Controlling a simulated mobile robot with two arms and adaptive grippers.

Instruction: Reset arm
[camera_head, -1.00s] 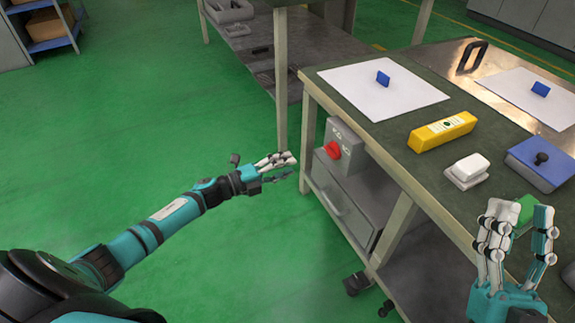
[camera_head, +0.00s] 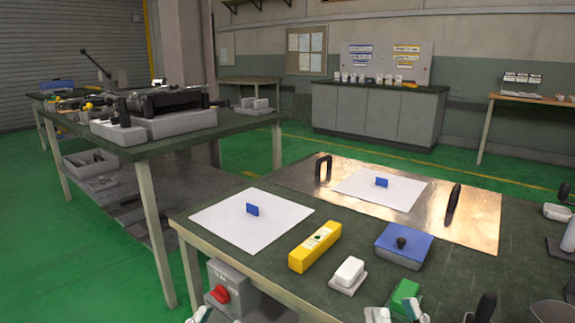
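My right gripper (camera_head: 397,315) shows only by its fingertips at the bottom edge. They stand apart, and I see nothing held between them. A green block (camera_head: 405,295) lies on the table just beyond them. My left gripper (camera_head: 218,317) shows only as two small white and teal tips at the bottom edge, left of centre. They are apart, in front of the table by the grey box with the red knob (camera_head: 221,293). The rest of both grippers and both arms is cut off below the picture.
A metal plate (camera_head: 470,222) with black handles lies behind. Another workbench (camera_head: 222,126) stands left.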

